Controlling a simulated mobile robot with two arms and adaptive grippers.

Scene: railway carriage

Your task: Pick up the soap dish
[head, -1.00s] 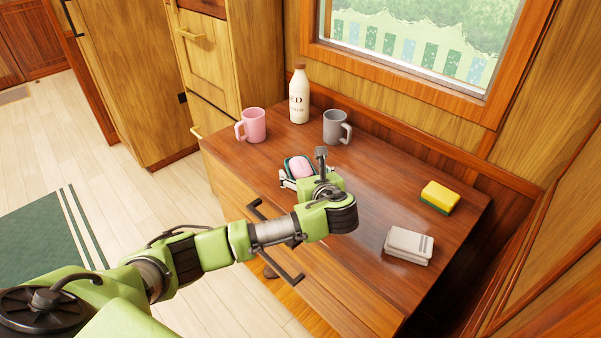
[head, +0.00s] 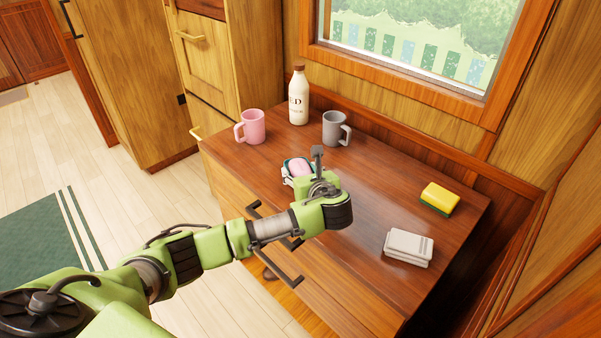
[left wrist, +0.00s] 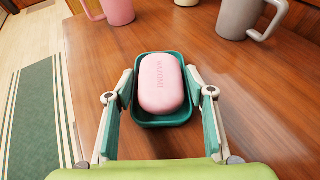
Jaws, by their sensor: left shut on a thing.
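The soap dish (left wrist: 160,122) is a small teal tray with a pink bar of soap (left wrist: 161,84) lying in it. In the head view the soap dish (head: 287,168) shows only in part behind my left gripper, with the pink soap (head: 301,168) in it. My left gripper (left wrist: 160,105) has one finger on each side of the dish and is shut on it. In the head view the left gripper (head: 298,177) is at the dresser top near its front left. I cannot tell whether the dish is clear of the wood. My right gripper is not in view.
On the dresser (head: 375,185) a pink mug (head: 254,127), a white bottle (head: 299,100) and a grey mug (head: 333,129) stand behind the dish. A yellow sponge (head: 440,197) and folded cloths (head: 408,247) lie to the right. The middle is clear.

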